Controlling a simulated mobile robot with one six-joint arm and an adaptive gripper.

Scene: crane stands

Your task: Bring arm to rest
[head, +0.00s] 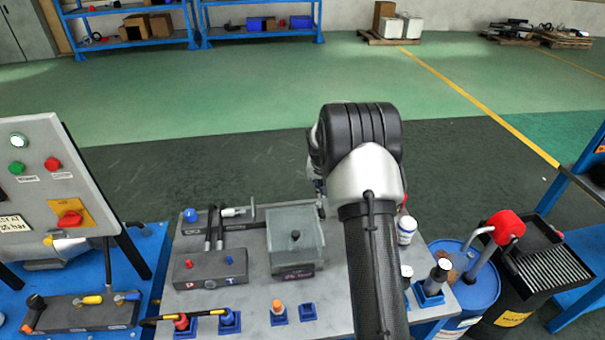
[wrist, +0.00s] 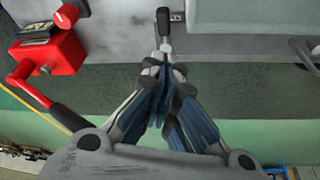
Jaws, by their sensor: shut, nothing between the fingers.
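My arm rises over the grey bench (head: 250,305) in the head view, its dark forearm standing upright at the right of the bench. My gripper is mostly hidden behind the arm there. In the wrist view my gripper (wrist: 165,62) is shut, with its fingertips together and nothing visible between them. It points toward the grey bench edge, near a small black-ended part (wrist: 163,20). I cannot tell whether the tips touch that part.
A translucent grey box (head: 297,238) and a grey block with hoses (head: 210,270) stand on the bench. A control panel (head: 40,185) is at left. A blue drum (head: 468,295) with a red-headed pump (head: 508,226) stands right.

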